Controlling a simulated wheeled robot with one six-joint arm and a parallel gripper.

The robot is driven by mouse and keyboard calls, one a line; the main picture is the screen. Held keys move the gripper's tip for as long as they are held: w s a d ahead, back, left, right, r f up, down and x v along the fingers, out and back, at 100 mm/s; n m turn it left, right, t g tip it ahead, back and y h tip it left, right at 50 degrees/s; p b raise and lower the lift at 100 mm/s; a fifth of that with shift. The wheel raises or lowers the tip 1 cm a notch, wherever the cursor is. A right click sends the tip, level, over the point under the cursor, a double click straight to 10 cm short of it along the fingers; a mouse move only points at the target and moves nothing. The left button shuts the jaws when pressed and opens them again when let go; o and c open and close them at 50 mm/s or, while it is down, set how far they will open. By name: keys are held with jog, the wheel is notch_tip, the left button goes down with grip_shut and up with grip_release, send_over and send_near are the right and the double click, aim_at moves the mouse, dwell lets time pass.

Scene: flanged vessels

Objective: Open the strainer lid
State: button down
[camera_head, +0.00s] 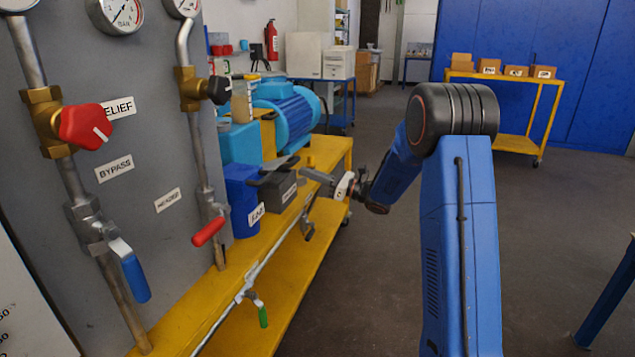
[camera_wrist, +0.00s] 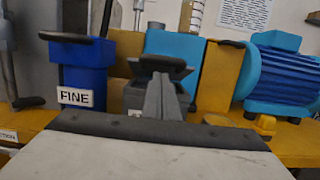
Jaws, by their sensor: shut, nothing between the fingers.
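Two small vessels stand side by side on the yellow bench: a blue one (camera_head: 242,198) labelled FINE and a grey one (camera_head: 276,192) whose label is too small to read. In the wrist view the blue vessel (camera_wrist: 85,76) is at left, with a flat dark lid handle (camera_wrist: 78,39) on top. The grey vessel (camera_wrist: 134,96) is in the middle, with a dark lid (camera_wrist: 165,66) on it, partly hidden by my fingers. My gripper (camera_head: 304,172) is shut and empty, close to the grey vessel's right side; its fingertips (camera_wrist: 163,78) point at the lid. Contact cannot be told.
A grey panel (camera_head: 140,200) with gauges, pipes and valve handles stands at left. A blue motor (camera_head: 286,113) sits behind the vessels. A green-handled valve (camera_head: 262,316) hangs along the bench's front. The floor (camera_head: 375,285) at right of the bench is clear.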

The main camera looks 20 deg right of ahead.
jog(key=shift+w+a+r, duration=0.3)
jog(key=shift+a+r, duration=0.05)
jog(key=shift+r, duration=0.25)
jog(key=w+a+r+g+h, duration=0.2)
jog(key=a+r+h, duration=0.1)
jog(key=r, duration=0.3)
jog(key=w+a+r+g+h, duration=0.2)
jog(key=a+r+g+h, duration=0.1)
jog(key=r, duration=0.3)
jog(key=w+a+r+h, duration=0.1)
jog(key=w+a+r, duration=0.3)
jog(key=w+a, duration=0.3)
jog(key=shift+a+r, duration=0.3)
jog(key=shift+a, duration=0.85)
